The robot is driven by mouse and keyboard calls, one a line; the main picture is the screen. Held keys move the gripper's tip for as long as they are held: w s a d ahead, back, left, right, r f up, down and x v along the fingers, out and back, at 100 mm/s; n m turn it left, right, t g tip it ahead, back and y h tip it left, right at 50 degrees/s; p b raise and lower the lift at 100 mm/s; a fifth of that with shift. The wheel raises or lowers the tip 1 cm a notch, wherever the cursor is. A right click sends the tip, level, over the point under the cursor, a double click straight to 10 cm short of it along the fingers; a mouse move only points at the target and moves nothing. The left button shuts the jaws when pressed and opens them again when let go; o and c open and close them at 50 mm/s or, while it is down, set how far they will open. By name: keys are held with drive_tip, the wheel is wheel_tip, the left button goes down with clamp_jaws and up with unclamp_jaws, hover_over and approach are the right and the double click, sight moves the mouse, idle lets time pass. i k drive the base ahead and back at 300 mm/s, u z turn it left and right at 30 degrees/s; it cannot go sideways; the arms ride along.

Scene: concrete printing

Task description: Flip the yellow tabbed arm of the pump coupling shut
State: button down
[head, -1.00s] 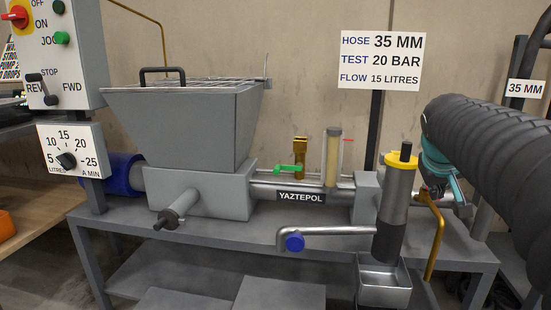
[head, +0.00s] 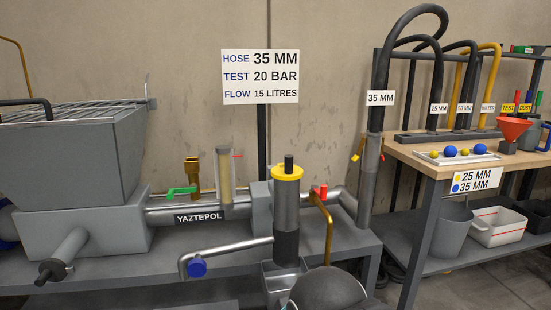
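The pump coupling (head: 369,185) is a grey upright sleeve at the right end of the pump's outlet pipe, with the black 35 MM hose (head: 378,100) rising from its top. A yellow tabbed arm (head: 356,156) sticks out on the coupling's left side, its tab apart from the sleeve. My gripper is out of view; only a dark rounded part of my arm shows at the bottom, below the coupling.
A red-handled valve (head: 322,192), a brass bent pipe (head: 323,220) and a yellow-capped cylinder (head: 287,205) stand left of the coupling. A wooden-topped bench (head: 440,158) with hoses, balls and a funnel stands to the right.

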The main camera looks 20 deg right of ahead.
sight(356, 157)
drive_tip(key=u, duration=0.05)
drive_tip(key=k, duration=1)
drive_tip(key=u, duration=1.05)
drive_tip(key=i, duration=0.85)
drive_tip(key=z, duration=0.8)
drive_tip(key=i, duration=0.75)
drive_tip(key=z, duration=0.8)
